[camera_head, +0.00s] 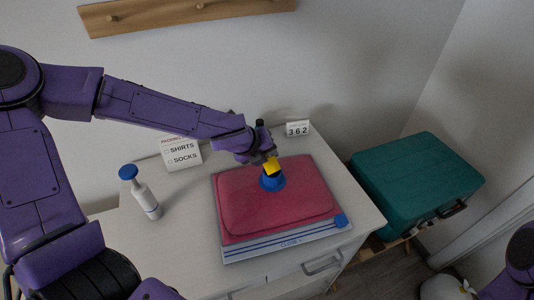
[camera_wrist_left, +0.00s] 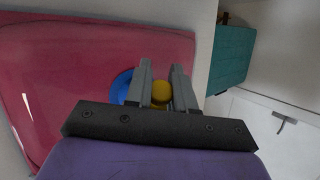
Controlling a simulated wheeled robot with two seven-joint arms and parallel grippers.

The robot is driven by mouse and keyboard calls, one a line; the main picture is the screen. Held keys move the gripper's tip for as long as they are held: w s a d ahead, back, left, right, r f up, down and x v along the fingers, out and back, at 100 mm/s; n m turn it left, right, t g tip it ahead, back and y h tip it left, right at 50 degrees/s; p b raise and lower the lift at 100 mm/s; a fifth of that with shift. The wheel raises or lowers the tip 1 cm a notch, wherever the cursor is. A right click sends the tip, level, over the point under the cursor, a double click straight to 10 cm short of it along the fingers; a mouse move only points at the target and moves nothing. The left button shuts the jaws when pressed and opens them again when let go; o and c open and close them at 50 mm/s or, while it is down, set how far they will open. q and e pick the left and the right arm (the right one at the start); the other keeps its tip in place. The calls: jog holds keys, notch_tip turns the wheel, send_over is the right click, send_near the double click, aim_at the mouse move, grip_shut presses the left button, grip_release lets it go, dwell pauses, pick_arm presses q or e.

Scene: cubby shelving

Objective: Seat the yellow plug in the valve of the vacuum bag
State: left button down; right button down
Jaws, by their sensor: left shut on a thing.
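The yellow plug (camera_head: 271,166) is between the fingers of my left gripper (camera_head: 265,160), which is shut on it; the plug also shows in the left wrist view (camera_wrist_left: 161,92). The red vacuum bag (camera_head: 240,200) lies flat on the white cabinet top. Its blue valve (camera_head: 272,184) stands up from the bag, right below the plug in the head view. In the left wrist view the blue valve (camera_wrist_left: 120,87) shows left of the fingers and is partly hidden by them. I cannot tell whether plug and valve touch. My right gripper is out of view.
A white pump bottle with a blue top (camera_head: 146,199) stands left of the bag. A packing list card (camera_head: 182,154) and a number block reading 362 (camera_head: 297,129) stand behind. A teal suitcase (camera_head: 415,180) sits at the right. A wooden peg rail (camera_head: 180,13) hangs on the wall.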

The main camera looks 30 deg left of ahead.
pick_arm(q)
jog(key=shift+f, duration=0.2)
jog(key=c, duration=1)
grip_release()
jog(key=shift+o, duration=0.2)
jog(key=p+v, duration=0.5)
jog(key=v, duration=0.5)
jog(key=shift+d+r, duration=0.3)
jog(key=shift+r, duration=0.15)
